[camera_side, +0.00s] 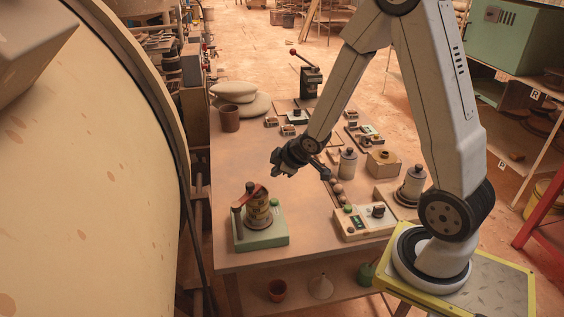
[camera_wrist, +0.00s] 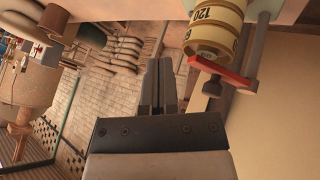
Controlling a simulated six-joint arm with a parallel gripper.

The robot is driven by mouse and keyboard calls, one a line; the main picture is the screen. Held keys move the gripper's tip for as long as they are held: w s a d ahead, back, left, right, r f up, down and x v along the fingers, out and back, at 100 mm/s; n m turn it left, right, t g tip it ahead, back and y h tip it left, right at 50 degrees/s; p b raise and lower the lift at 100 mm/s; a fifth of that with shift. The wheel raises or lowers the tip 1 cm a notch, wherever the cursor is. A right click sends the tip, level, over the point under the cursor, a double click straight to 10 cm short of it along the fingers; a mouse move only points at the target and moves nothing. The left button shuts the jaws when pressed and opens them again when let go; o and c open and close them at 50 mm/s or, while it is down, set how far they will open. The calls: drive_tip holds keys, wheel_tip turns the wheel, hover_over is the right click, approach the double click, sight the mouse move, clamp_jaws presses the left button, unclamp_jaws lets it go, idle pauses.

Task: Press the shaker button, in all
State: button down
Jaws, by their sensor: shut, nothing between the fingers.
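In the wrist view my gripper's dark fingers (camera_wrist: 158,82) lie together. The sieve stack (camera_wrist: 218,28), marked 120, and the red bar (camera_wrist: 222,72) show at the upper right there; I cannot make out the button in that view.
A beige control box (camera_side: 364,222) with a green button and dark knob stands right of the shaker. Grey canisters (camera_side: 347,163), a wooden block (camera_side: 383,162) and small round pieces lie behind it. Pale sacks (camera_side: 240,100) and a brown pot (camera_side: 229,118) sit at the back left. The table's left middle is clear.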

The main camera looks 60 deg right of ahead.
sight(277, 201)
drive_tip(key=shift+w+d+f+n+t+y, duration=0.15)
drive_tip(key=shift+w+d+f+n+t, duration=0.25)
drive_tip(key=shift+w+d+n, duration=0.25)
drive_tip(key=shift+w+d+f+n+t+y, duration=0.15)
drive_tip(key=shift+w+d+f+n+t, duration=0.25)
drive_tip(key=shift+d, duration=0.35)
drive_tip(key=shift+f, duration=4.3)
drive_tip(key=shift+f, duration=0.95)
drive_tip(key=shift+r, duration=0.95)
drive_tip(key=shift+r, duration=0.1)
drive_tip(key=shift+r, duration=2.4)
